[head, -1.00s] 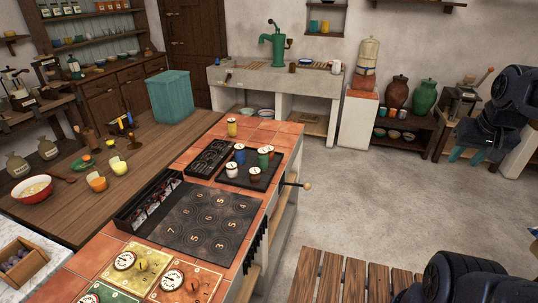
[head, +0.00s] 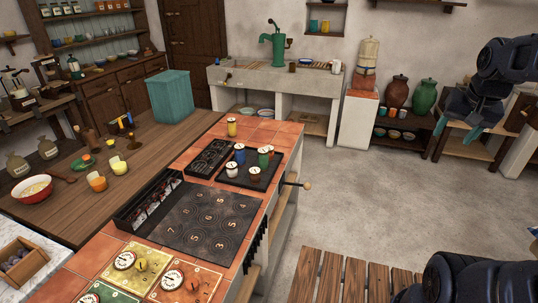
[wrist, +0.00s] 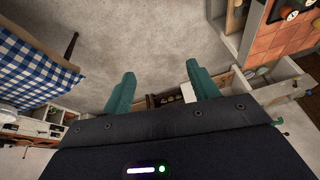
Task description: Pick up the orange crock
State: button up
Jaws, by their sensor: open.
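A small orange pot (head: 97,184), which looks like the orange crock, stands upright on the wooden counter at the left of the head view. A yellow pot (head: 119,168) stands just behind it to the right. My gripper (head: 457,130) is at the far right of the head view, in the air over the floor and far from the orange pot. In the wrist view its two teal fingers (wrist: 160,92) are spread apart with nothing between them. I cannot make out the orange pot in the wrist view.
The tiled stove top (head: 100,235) lies right of the counter, with a black tray of several small lidded pots (head: 254,169). A red bowl (head: 32,191) and a teal box (head: 170,97) also stand on the counter. Open floor (head: 370,190) lies between stove and gripper.

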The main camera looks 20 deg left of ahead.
jog(key=w+a+r+m+g, duration=0.1)
jog(key=w+a+m, duration=0.1)
jog(key=w+a, duration=0.45)
jog(key=w+a+r+m, duration=0.2)
jog(key=w+a, duration=0.1)
jog(key=w, duration=0.7)
jog(key=w+a+f+m+g, duration=0.1)
jog(key=w+a+f+m, duration=0.35)
jog(key=w+a, duration=0.95)
jog(key=m+g, duration=0.2)
jog(key=m, duration=0.5)
send_over(269, 148)
notch_tip(269, 148, down, 28)
jog(key=shift+w+d+f, duration=0.15)
jog(key=shift+f, duration=0.1)
jog(key=shift+a+f+m, duration=0.2)
jog(key=shift+f+m, duration=0.05)
jog(key=shift+f, duration=0.25)
notch_tip(269, 148, down, 10)
jog(key=shift+w+f, duration=0.1)
jog(key=shift+f, duration=0.05)
jog(key=c, duration=0.9)
